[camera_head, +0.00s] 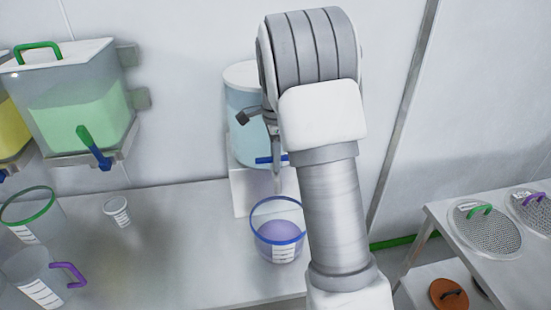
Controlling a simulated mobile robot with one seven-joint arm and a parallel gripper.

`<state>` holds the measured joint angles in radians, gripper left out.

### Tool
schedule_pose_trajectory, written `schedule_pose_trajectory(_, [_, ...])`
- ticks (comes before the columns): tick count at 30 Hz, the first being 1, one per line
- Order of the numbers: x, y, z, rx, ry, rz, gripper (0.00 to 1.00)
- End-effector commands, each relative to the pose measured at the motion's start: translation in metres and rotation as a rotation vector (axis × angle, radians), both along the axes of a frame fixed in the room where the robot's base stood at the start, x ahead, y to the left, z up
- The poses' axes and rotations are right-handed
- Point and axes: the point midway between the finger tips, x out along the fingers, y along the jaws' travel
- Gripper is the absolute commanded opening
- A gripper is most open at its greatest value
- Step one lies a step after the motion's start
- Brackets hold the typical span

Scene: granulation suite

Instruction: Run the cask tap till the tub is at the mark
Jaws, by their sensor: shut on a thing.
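The cask (240,125), a pale blue translucent vessel with a white lid, stands on a white stand against the back wall. Its tap (265,160) has a blue lever and sits low on the front. The tub (262,220), clear with a blue rim, stands on the bench below the tap and holds purple contents at part height. A white label is on its front; the mark cannot be read. My gripper (274,148) is at the tap, shut on its lever, mostly hidden by my arm. Whether liquid is running cannot be told.
At left, a wall hopper (80,110) of green material has a green-and-blue tap. A green-rimmed tub (38,210), a purple-handled jug (38,278) and a small white cup (117,211) stand on the bench. A steel table (440,215) with round sieves is at right.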

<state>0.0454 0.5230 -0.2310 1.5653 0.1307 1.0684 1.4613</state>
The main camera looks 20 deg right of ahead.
Motion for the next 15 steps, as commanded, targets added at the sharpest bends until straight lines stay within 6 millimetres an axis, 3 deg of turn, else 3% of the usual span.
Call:
schedule_pose_trajectory(5, [0.0,-0.0001,0.0007,0.0,0.0,0.011,0.0])
schedule_pose_trajectory(15, [0.0001,-0.0001,0.0009,0.0,0.0,0.2,0.0])
